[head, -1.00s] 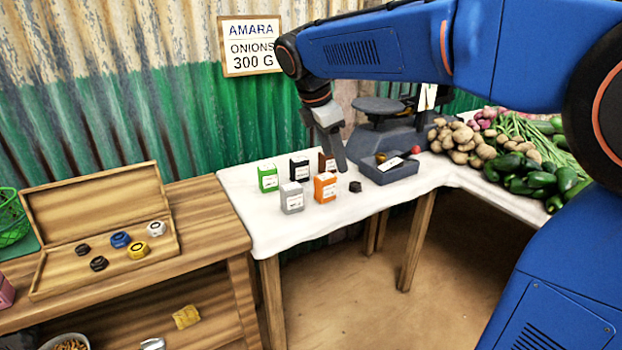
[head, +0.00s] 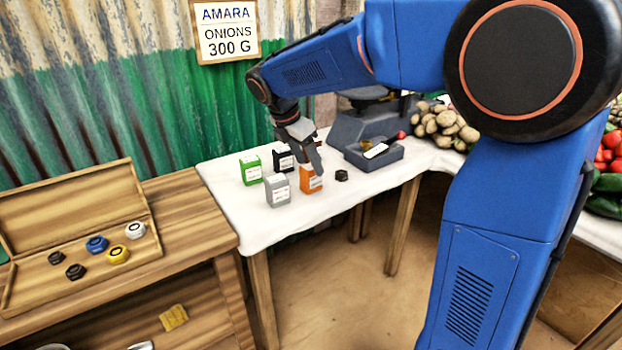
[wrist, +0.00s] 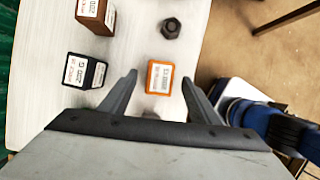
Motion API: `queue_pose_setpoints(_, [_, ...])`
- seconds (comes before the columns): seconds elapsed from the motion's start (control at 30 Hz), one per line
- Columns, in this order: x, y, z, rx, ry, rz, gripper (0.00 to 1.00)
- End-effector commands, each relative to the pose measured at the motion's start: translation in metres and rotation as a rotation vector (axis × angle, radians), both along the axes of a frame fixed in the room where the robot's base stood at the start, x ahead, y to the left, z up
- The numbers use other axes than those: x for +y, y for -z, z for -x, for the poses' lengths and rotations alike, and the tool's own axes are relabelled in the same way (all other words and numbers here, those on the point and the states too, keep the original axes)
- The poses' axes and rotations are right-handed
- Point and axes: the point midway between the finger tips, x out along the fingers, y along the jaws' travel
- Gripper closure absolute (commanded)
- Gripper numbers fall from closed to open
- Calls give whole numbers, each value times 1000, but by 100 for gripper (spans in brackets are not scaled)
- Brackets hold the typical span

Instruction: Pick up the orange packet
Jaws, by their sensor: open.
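The orange packet (head: 309,183) stands upright on the white-covered table, with a white label on its side. In the wrist view the orange packet (wrist: 158,78) lies ahead, between the lines of my two open fingers and just beyond their tips. My gripper (head: 312,165) is over the packet in the head view and hides part of its top. In the wrist view my gripper (wrist: 160,82) is open with nothing between its fingers.
A grey packet (head: 278,190), a green packet (head: 251,168) and a black packet (head: 283,158) stand close by. A brown packet (wrist: 97,15) and a dark hex nut (wrist: 171,28) also sit near. A dark tray (head: 374,153) is to the right.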

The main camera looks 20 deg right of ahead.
Motion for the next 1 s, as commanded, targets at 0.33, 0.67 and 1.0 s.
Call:
queue_pose_setpoints(0.33, [-10, 24, -3, 1, 2, 1, 44])
queue_pose_setpoints(0.67, [-24, 59, -9, 1, 1, 0, 44])
queue_pose_setpoints(1.0, [-25, 62, -10, 0, 1, 0, 56])
